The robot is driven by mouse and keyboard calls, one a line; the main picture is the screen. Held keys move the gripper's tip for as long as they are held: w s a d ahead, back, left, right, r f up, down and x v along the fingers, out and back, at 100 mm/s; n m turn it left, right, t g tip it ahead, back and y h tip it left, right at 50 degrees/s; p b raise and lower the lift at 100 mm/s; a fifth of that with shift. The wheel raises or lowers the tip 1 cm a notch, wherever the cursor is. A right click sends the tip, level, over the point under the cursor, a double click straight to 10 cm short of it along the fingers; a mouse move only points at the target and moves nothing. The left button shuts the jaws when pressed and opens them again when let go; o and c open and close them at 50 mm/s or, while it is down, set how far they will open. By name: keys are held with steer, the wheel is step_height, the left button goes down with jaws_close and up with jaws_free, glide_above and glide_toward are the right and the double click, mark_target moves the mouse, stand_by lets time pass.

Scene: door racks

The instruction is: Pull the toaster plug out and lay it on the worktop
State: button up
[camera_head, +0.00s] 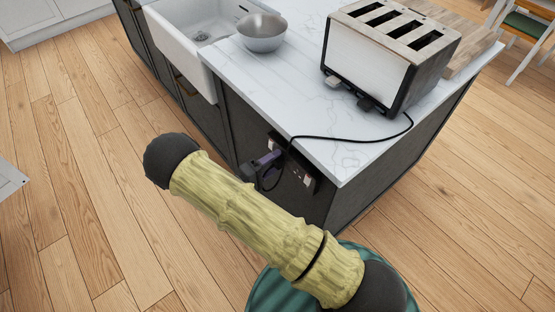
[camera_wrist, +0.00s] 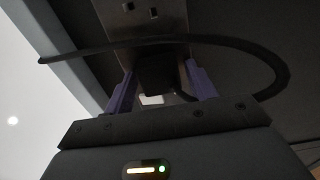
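The toaster (camera_head: 370,62) is a steel and dark box with several slots, standing on the white marble worktop (camera_head: 300,95). Its black cord (camera_head: 350,139) runs over the worktop edge to a socket panel (camera_head: 304,179) on the dark island side. In the wrist view the black plug (camera_wrist: 158,72) is at the metal socket panel (camera_wrist: 125,22), with the cord (camera_wrist: 235,43) looping across in front. My gripper (camera_wrist: 160,80) has its purple fingers on either side of the plug; whether they press on it is unclear. The gripper (camera_head: 267,158) is partly hidden by my arm in the head view.
A metal bowl (camera_head: 262,33) and a white sink (camera_head: 192,40) are at the worktop's left. A wooden board (camera_head: 462,43) lies behind the toaster. The worktop is bare in front of the toaster, apart from the cord. A chair (camera_head: 530,35) stands at the far right.

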steer(key=c, duration=1)
steer(key=shift+b+v, duration=0.45)
steer(key=shift+v, duration=2.55)
steer(key=shift+a, duration=0.1)
steer(key=v, duration=0.2)
steer(key=shift+s+a, duration=0.3)
steer(key=shift+r, duration=0.1)
steer(key=shift+r+p, duration=6.8)
steer(key=shift+r, duration=3.55)
